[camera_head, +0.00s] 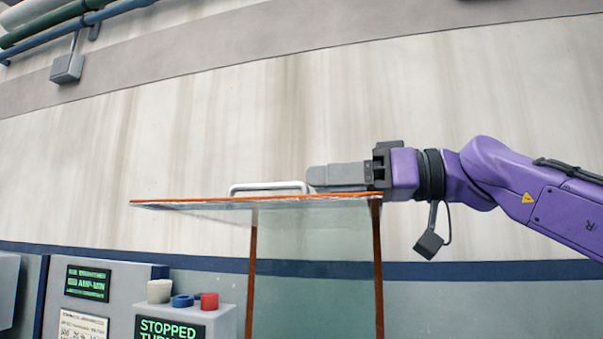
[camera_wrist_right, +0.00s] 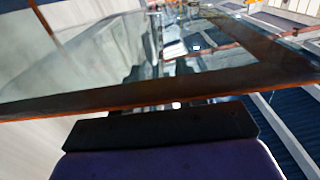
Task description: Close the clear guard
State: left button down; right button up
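The clear guard (camera_head: 200,204) is a see-through panel with orange edges, raised and seen nearly edge-on in the head view. Its upper sheet lies about level, with orange-edged clear sides below it. A pale handle (camera_head: 268,187) stands on its upper face. My right gripper (camera_head: 312,177) lies just above the sheet, its grey fingers pointing left at the handle's right end. Whether they touch the handle, or are parted, I cannot tell. In the right wrist view the guard's orange edge (camera_wrist_right: 150,108) crosses in front of my gripper and the fingertips are unclear. My left gripper is out of view.
A grey control box with a green-lettered screen (camera_head: 170,328) and red, blue and cream buttons (camera_head: 209,301) stands at lower left. A streaked wall (camera_head: 450,90) fills the back. The space above the guard looks clear.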

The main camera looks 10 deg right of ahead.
aim_at(289, 207)
jog(key=w+a, duration=0.1)
jog(key=a, duration=0.1)
jog(key=w+a+p, duration=0.1)
jog(key=w+a, duration=0.1)
jog(key=shift+w+a+f, duration=0.1)
jog(key=shift+f, duration=0.1)
jog(key=shift+s+d+r, duration=0.1)
jog(key=shift+s+d, duration=0.1)
jog(key=shift+s, duration=0.25)
grip_shut()
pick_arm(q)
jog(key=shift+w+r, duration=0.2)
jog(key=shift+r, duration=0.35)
